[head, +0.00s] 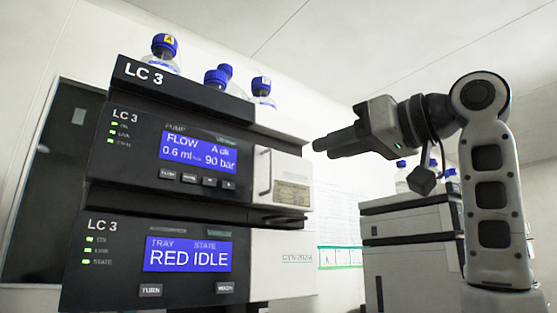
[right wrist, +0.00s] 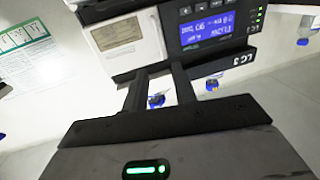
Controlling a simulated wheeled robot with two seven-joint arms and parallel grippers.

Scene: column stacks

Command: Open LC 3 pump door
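The LC 3 stack (head: 150,75) stands at the left in the head view. Its upper module, the pump, has a blue FLOW display (head: 198,152) and, to the right of it, a pale pump door (head: 292,168) with a dark upright handle (head: 264,172). The door looks shut. It also shows in the right wrist view (right wrist: 122,36), turned upside down. My right gripper (head: 318,145) is to the right of the door, near its upper edge, pointing left and apart from it. In the right wrist view its two fingers (right wrist: 160,78) are apart with nothing between them. My left gripper is out of view.
Blue-capped bottles (head: 215,78) stand on top of the stack. The lower module (head: 190,255) reads RED IDLE. A second stack (head: 410,225) with bottles stands behind my right arm. A poster (head: 340,235) hangs on the wall between the stacks.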

